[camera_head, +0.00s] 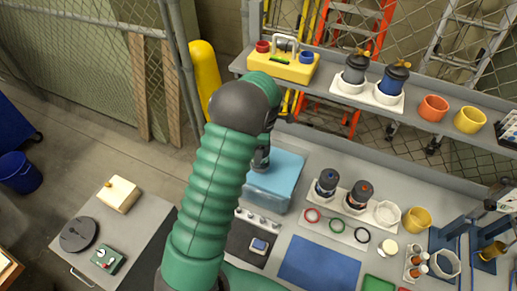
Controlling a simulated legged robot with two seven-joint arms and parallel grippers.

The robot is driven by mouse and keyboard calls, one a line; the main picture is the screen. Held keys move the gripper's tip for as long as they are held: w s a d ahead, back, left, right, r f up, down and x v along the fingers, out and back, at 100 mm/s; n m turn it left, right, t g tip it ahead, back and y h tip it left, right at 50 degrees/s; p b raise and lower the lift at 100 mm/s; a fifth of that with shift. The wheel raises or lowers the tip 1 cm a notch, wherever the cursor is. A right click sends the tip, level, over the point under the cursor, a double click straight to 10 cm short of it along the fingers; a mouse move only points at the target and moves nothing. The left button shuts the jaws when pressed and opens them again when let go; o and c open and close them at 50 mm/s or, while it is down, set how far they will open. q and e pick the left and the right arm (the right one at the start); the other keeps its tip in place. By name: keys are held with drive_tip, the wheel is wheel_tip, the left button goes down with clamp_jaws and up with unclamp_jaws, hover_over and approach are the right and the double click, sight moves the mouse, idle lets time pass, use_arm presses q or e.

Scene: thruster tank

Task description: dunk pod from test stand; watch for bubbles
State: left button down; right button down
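A light blue, clear-walled water tank (283,170) stands on the bench. My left arm arches over from below, and its gripper (262,158) points down at the tank's back left. My arm partly hides it, and I cannot tell whether its fingers hold a pod. A white stand (340,227) on the bench carries a dark pod with a blue mark (326,184), a dark pod with a red top (359,195) and an empty white octagonal seat (386,213). I cannot make out bubbles. My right gripper does not show clearly anywhere.
The back shelf holds a yellow case (285,68), a grey thruster (355,70), a blue thruster (392,80), an orange cup (433,107) and a yellow cup (470,119). A blue mat (318,262) lies clear at the front. A grey cabinet (140,240) stands left.

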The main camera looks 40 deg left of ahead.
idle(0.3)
use_arm(q)
drive_tip(key=shift+f+b, duration=0.45)
drive_tip(key=shift+f, duration=0.45)
drive_tip(key=shift+f+b, duration=0.5)
drive_tip(key=shift+f, duration=0.4)
drive_tip(key=shift+f+b, duration=0.45)
drive_tip(key=shift+f, duration=0.45)
drive_tip(key=shift+f+b, duration=0.5)
drive_tip(key=shift+f, duration=0.4)
